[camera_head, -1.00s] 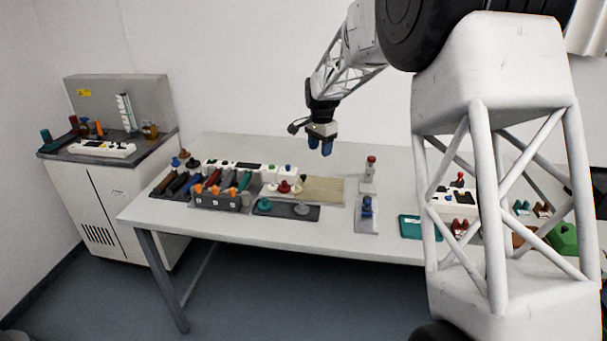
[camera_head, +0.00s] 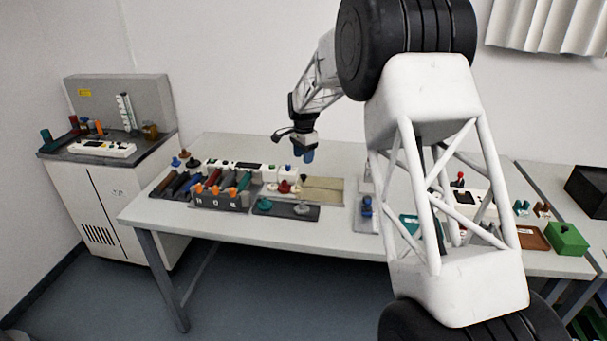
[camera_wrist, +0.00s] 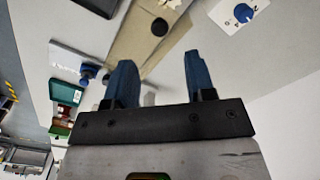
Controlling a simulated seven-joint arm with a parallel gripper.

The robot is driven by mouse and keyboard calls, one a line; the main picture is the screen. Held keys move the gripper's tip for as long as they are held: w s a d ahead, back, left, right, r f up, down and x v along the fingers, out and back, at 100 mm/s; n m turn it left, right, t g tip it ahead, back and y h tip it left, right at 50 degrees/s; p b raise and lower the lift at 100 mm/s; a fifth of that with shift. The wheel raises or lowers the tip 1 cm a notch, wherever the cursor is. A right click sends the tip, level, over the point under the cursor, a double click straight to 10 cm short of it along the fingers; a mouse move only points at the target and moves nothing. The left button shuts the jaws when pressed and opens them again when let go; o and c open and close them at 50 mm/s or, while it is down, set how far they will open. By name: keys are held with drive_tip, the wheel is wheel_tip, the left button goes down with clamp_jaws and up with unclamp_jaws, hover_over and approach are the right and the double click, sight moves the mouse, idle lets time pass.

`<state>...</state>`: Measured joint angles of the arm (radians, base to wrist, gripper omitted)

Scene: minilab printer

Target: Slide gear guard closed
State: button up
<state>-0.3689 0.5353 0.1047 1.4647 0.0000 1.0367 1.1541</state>
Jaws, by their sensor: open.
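A flat beige panel (camera_head: 325,190) lies on the table right of the middle group of devices, with a dark knob (camera_head: 303,179) at its left end. It looks like the gear guard, but I cannot tell for sure. In the wrist view the beige panel (camera_wrist: 125,38) and round dark knob (camera_wrist: 160,27) lie beyond the fingertips. My gripper (camera_head: 308,156) hangs above the back of the panel, apart from it. Its blue fingers (camera_wrist: 160,62) are spread with nothing between them. No gear is clearly visible.
A red knob (camera_head: 284,187) is left of the panel. A blue-knobbed device (camera_head: 366,206) stands to the right. The table behind the panel is clear.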

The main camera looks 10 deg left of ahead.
sight(320, 186)
drive_tip(key=shift+f, duration=3.9)
clamp_jaws()
